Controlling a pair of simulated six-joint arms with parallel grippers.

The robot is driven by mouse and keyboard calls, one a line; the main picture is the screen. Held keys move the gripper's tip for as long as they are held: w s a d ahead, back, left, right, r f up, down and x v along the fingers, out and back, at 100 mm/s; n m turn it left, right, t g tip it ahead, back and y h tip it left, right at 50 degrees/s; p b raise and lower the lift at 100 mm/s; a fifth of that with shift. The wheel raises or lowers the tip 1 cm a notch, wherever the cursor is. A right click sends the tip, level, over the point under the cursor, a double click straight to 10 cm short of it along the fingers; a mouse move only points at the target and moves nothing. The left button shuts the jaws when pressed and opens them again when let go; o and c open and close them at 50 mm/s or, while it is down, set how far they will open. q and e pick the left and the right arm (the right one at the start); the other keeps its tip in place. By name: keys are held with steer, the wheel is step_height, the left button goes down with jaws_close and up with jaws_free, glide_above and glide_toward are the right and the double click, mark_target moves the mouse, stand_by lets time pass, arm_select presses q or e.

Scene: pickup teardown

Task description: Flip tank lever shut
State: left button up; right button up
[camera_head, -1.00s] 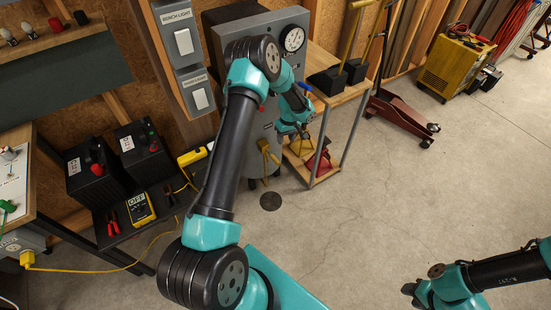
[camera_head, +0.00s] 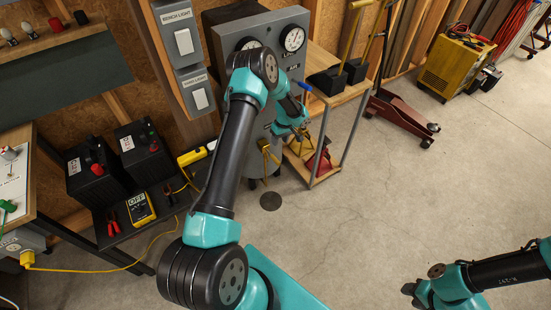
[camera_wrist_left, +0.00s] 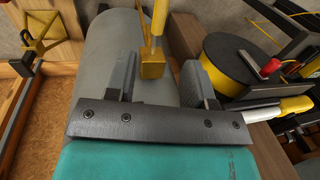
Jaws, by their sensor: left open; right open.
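The grey tank (camera_head: 259,130) stands upright below the gauge panel, partly hidden by my left arm. A yellow lever (camera_head: 266,154) shows low on its front. In the left wrist view, the yellow lever (camera_wrist_left: 152,66) shows ahead between the two fingers, with the grey tank (camera_wrist_left: 105,45) behind it. My left gripper (camera_head: 284,130) is close to the tank beside the lever. In the left wrist view, my left gripper (camera_wrist_left: 158,80) is open with nothing clamped; contact with the lever cannot be told. My right gripper (camera_head: 411,293) is open, far away at the lower right.
A panel with gauges (camera_head: 292,39) and a blue handle (camera_head: 305,86) rise above the tank. A wooden-topped stand (camera_head: 345,95) is close on the right. Black batteries (camera_head: 143,152) and a yellow multimeter (camera_head: 140,208) sit on a low shelf at left. The floor (camera_head: 360,220) is clear.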

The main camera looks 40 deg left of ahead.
mark_target(275, 158)
arm_select(q)
steer(key=f, duration=0.4)
steer(key=s+f, duration=0.1)
steer(key=f, duration=0.3)
steer(key=s+f, duration=0.1)
steer(key=f, duration=0.3)
steer(key=shift+s+a, duration=0.15)
steer(key=shift+a, duration=0.25)
steer(key=shift+c, duration=0.4)
jaws_close()
